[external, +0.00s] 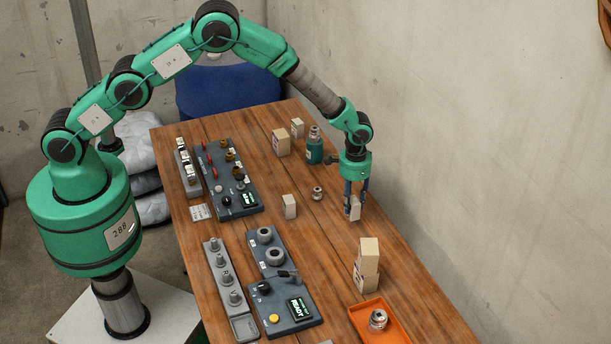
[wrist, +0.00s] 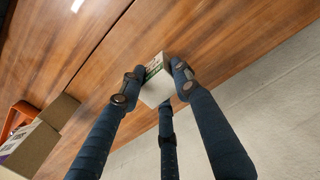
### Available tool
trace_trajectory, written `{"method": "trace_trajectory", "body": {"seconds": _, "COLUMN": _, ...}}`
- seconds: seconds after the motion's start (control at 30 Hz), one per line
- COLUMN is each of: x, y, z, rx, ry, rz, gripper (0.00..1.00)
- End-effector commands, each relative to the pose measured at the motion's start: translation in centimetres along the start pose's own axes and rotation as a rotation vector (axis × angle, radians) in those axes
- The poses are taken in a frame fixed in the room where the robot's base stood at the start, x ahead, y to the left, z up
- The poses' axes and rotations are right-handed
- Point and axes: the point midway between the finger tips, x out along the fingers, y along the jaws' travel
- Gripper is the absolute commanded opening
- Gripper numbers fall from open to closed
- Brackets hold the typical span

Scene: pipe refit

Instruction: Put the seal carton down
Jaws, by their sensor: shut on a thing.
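The seal carton (external: 355,208) is a small pale box, taken to be the one between my fingers. My gripper (external: 355,198) is shut on it near the right edge of the wooden table. In the wrist view my gripper (wrist: 152,84) has dark fingers on both sides of the carton (wrist: 156,88), with green print along its edge. The carton is low over the table; I cannot tell whether its bottom touches the wood.
Stacked cartons (external: 368,257) and an orange tray (external: 353,315) holding a metal fitting (external: 377,320) stand nearer the camera. A small carton (external: 289,206) and a loose fitting (external: 317,193) are left of my gripper. A green bottle (external: 314,150) and cartons (external: 281,142) stand behind.

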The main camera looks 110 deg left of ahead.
Motion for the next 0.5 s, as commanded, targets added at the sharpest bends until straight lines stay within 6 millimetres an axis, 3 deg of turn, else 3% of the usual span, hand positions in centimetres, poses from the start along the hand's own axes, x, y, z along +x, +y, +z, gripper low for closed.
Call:
{"method": "trace_trajectory", "body": {"seconds": 0.3, "x": 0.4, "y": 1.0, "z": -3.7, "rx": 0.000, "ry": 0.001, "rz": 0.000, "gripper": 0.02}}
{"method": "trace_trajectory", "body": {"seconds": 0.5, "x": 0.5, "y": 1.3, "z": -4.6, "rx": 0.000, "ry": 0.000, "rz": 0.000, "gripper": 0.02}}
